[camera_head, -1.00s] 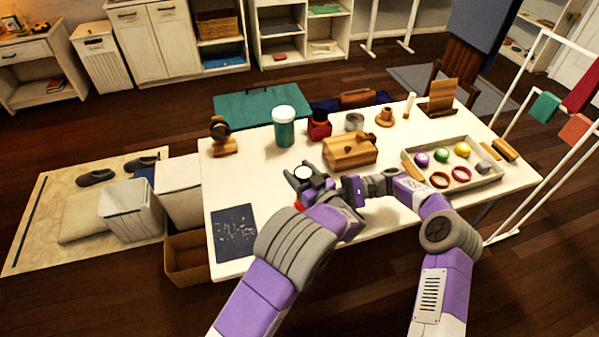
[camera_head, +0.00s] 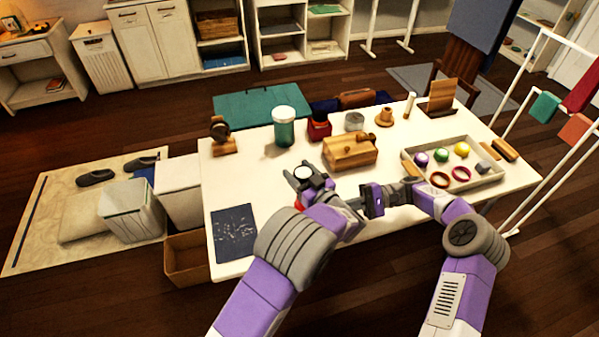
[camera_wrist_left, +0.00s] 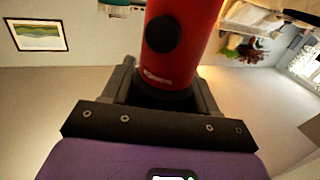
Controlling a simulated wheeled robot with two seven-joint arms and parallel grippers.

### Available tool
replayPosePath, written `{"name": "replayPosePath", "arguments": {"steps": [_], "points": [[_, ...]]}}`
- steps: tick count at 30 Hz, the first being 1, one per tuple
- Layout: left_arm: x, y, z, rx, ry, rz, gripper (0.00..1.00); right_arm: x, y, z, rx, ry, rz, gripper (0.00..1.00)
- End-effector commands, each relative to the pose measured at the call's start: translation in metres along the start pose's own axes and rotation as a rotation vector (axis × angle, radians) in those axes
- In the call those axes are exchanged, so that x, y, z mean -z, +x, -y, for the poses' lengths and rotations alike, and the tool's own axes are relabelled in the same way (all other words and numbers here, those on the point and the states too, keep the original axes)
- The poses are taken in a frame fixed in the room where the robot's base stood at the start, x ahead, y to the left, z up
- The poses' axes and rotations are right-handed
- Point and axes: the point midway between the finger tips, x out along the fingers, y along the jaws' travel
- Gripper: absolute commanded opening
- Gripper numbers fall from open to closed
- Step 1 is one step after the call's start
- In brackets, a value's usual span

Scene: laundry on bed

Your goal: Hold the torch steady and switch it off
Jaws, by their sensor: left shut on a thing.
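My left gripper (camera_head: 306,185) is shut on the torch and holds it upright above the front of the white table. The torch's pale round end (camera_head: 303,172) faces up in the head view, and I cannot tell whether it is lit. In the left wrist view the red torch body (camera_wrist_left: 182,55) stands between the fingers, with a round black button (camera_wrist_left: 163,34) facing the camera. My right gripper (camera_head: 370,199) is just right of the left one, apart from the torch. Its fingers are too small and turned to show whether they are open.
A wooden box (camera_head: 350,152) stands behind the grippers. A grey tray (camera_head: 490,182) with balls and rings lies to the right. The left middle is clear.

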Motion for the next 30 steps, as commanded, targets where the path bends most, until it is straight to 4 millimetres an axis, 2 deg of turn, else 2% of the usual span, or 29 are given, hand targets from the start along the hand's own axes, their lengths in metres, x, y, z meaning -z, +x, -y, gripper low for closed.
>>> {"name": "replayPosePath", "arguments": {"steps": [10, 11, 16, 25, 30], "points": [[0.001, 0.000, 0.000, 0.000, -0.001, -0.001, 0.20, -0.001, -0.001, -0.001, 0.000, 0.000, 0.000, 0.00], [0.001, 0.000, 0.000, 0.000, -0.001, -0.001, 0.63, -0.001, -0.001, -0.001, 0.000, 0.000, 0.000, 0.00], [0.001, 0.000, 0.000, 0.000, -0.001, -0.001, 0.88, -0.001, 0.000, 0.000, 0.000, 0.000, 0.000, 0.00], [0.000, -0.002, 0.000, -0.001, 0.000, 0.000, 0.88, 0.000, 0.000, 0.000, 0.000, 0.000, 0.001, 0.00], [0.000, -0.020, -0.001, -0.004, 0.000, 0.000, 0.88, 0.000, 0.000, 0.000, 0.000, 0.000, 0.001, 0.00]]}}
